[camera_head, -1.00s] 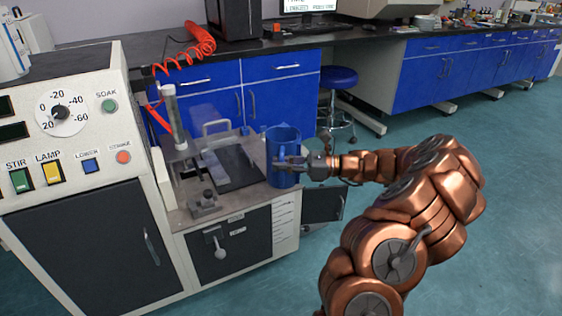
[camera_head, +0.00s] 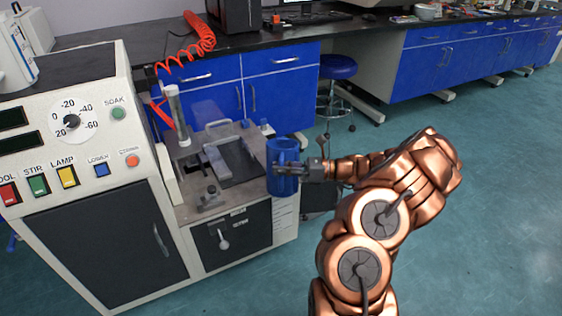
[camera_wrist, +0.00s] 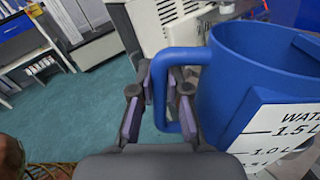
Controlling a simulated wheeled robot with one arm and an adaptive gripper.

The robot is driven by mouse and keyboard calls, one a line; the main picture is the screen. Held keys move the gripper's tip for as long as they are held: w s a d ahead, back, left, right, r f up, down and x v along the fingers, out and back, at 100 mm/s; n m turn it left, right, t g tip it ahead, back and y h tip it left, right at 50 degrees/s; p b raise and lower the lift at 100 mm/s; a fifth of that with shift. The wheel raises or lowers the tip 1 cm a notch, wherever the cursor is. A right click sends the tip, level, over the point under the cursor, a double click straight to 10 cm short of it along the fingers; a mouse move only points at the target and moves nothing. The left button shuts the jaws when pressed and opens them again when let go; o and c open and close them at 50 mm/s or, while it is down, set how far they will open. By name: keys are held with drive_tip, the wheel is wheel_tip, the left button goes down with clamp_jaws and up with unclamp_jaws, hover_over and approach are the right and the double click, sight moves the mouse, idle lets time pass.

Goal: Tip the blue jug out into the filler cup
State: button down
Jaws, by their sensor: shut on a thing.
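The blue jug (camera_head: 284,172) hangs upright at the right edge of the machine's bench top in the head view. My gripper (camera_head: 306,171) is shut on it from the right. In the wrist view the jug (camera_wrist: 240,75) fills the right side, with a white WATER label and litre marks, and its handle passes between the fingers of my gripper (camera_wrist: 160,95). The jug's inside is mostly hidden. I cannot pick out the filler cup for sure; a small pale and blue item (camera_head: 266,128) stands on the bench behind the jug.
The machine's control panel (camera_head: 85,130) rises at the left. A clear upright tube (camera_head: 176,115), a dark plate in a metal frame (camera_head: 236,160) and a small clamp fitting (camera_head: 210,198) sit on the bench top. A blue stool (camera_head: 338,67) stands behind. Floor at the right is clear.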

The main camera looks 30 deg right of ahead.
drive_tip(key=shift+r+p, duration=0.2)
drive_tip(key=shift+p, duration=0.1)
drive_tip(key=shift+f+m+p, duration=0.25)
drive_tip(key=shift+m+p, duration=0.35)
drive_tip(key=shift+p, duration=0.7)
drive_tip(key=m+p, duration=0.1)
drive_tip(key=p, duration=0.1)
drive_tip(key=shift+f+p, duration=0.3)
drive_tip(key=shift+f, duration=0.05)
drive_tip(key=shift+f+b, duration=0.15)
drive_tip(key=shift+b, duration=0.15)
drive_tip(key=shift+w+d+f+m+p, duration=0.15)
drive_tip(key=shift+w+m+p, duration=0.15)
drive_tip(key=shift+m+p, duration=1)
